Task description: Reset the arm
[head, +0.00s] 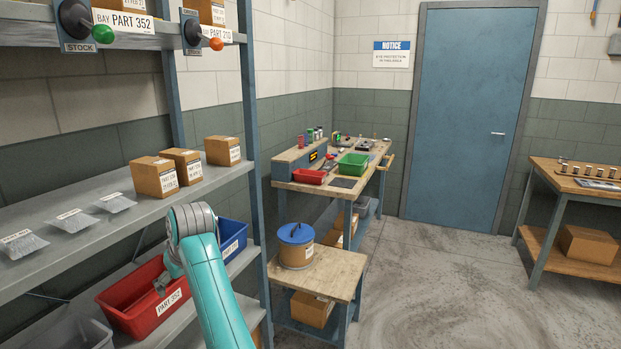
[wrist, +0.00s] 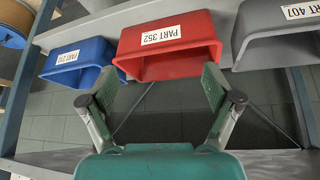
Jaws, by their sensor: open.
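My arm (head: 208,270) reaches from the bottom of the head view toward the shelf rack on the left. In the wrist view my gripper (wrist: 157,85) is open, its two fingers spread with nothing between them. It faces the red bin (wrist: 170,50) labelled PART 352, which lies beyond the fingertips. In the head view the red bin (head: 132,305) sits on the lower shelf, and part of my gripper shows over its right side. The blue bin (wrist: 80,62) stands on one side of it and the grey bin (wrist: 275,32) labelled PART 407 on the other.
The shelf (head: 95,228) above the bins holds several small boxes and flat packets. A small wooden table (head: 335,268) with a blue-lidded tub (head: 296,252) stands right of the rack. A workbench (head: 338,188) is behind it. The floor (head: 430,285) is clear toward the blue door (head: 465,115).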

